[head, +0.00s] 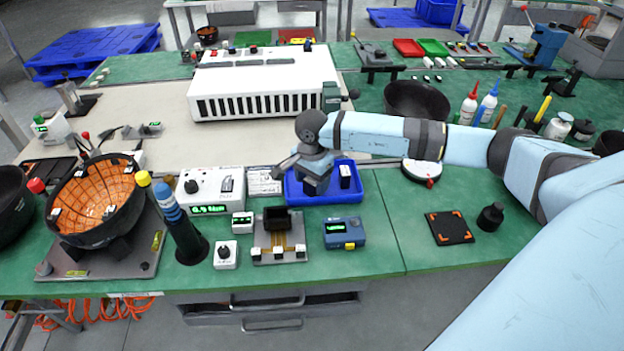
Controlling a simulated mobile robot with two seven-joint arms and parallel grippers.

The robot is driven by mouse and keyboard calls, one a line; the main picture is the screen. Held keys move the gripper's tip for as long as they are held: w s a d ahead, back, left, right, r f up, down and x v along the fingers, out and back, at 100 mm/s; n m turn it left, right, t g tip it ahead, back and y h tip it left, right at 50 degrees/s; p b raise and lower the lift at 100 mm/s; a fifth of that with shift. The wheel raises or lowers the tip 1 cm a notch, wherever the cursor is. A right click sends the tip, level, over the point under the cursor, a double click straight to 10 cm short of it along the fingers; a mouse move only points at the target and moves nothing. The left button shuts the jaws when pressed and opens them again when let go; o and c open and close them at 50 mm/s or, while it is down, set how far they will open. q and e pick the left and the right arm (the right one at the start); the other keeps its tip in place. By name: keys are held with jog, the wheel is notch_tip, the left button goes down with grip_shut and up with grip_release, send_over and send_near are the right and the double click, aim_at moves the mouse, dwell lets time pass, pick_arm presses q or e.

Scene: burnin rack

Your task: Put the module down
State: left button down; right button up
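My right gripper (316,186) points down into the blue tray (296,197) near the middle of the bench. My wrist and hand cover its fingertips, so I cannot tell whether it is open or shut, or whether a module is between the fingers. A small white module with a dark top (345,176) stands in the right part of the tray, just right of the gripper and seemingly apart from it. A black socket on a tan fixture (279,226) sits in front of the tray. My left gripper is not in view.
A blue meter (345,232) and white instruments (211,194) stand close around the tray. A blue-and-black upright tool (182,226) and an orange-lined bowl (95,200) are at left. A large white vented unit (264,84) stands behind.

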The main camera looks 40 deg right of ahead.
aim_at(312, 181)
jog(key=shift+o, duration=0.5)
jog(key=shift+r, duration=0.15)
jog(key=shift+r, duration=0.25)
notch_tip(312, 181, up, 12)
jog(key=shift+f, duration=0.2)
